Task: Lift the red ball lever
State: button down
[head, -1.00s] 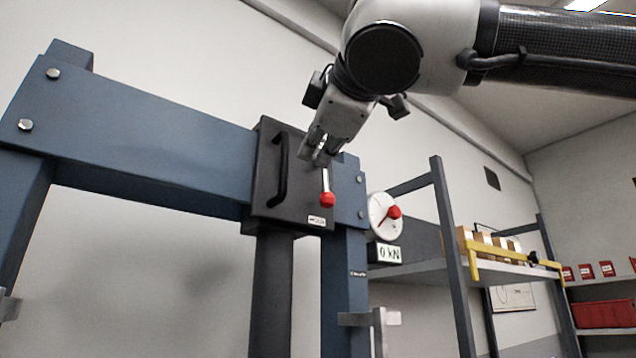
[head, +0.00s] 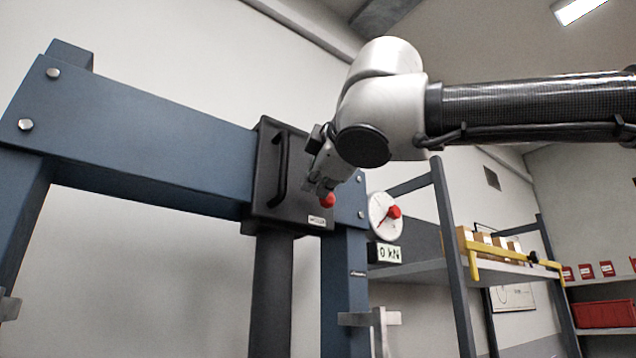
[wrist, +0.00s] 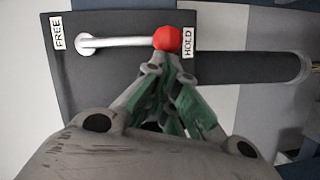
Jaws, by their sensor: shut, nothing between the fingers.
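The red ball (head: 328,200) is the end of a lever on the black box (head: 268,205) of the blue press frame. In the wrist view the lever's metal rod (wrist: 120,41) runs from a pivot near the FREE label (wrist: 58,33) to the red ball (wrist: 167,39) beside the HOLD label (wrist: 188,42). In the head view the ball sits at the low end, and my gripper hides most of the rod. My gripper (wrist: 168,68) is shut and empty, its tips close to the ball. I cannot tell whether they touch. It also shows in the head view (head: 322,190).
A black handle (head: 280,170) stands out left of the lever. A dial gauge (head: 383,214) and a "0 kN" display (head: 388,253) sit to the right. A dark cylinder (head: 272,290) hangs below the box. A shelf (head: 430,270) with boxes stands further right.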

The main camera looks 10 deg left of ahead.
jog(key=shift+w+d, duration=0.1)
jog(key=shift+w+d+f+n, duration=0.1)
jog(key=shift+n, duration=0.2)
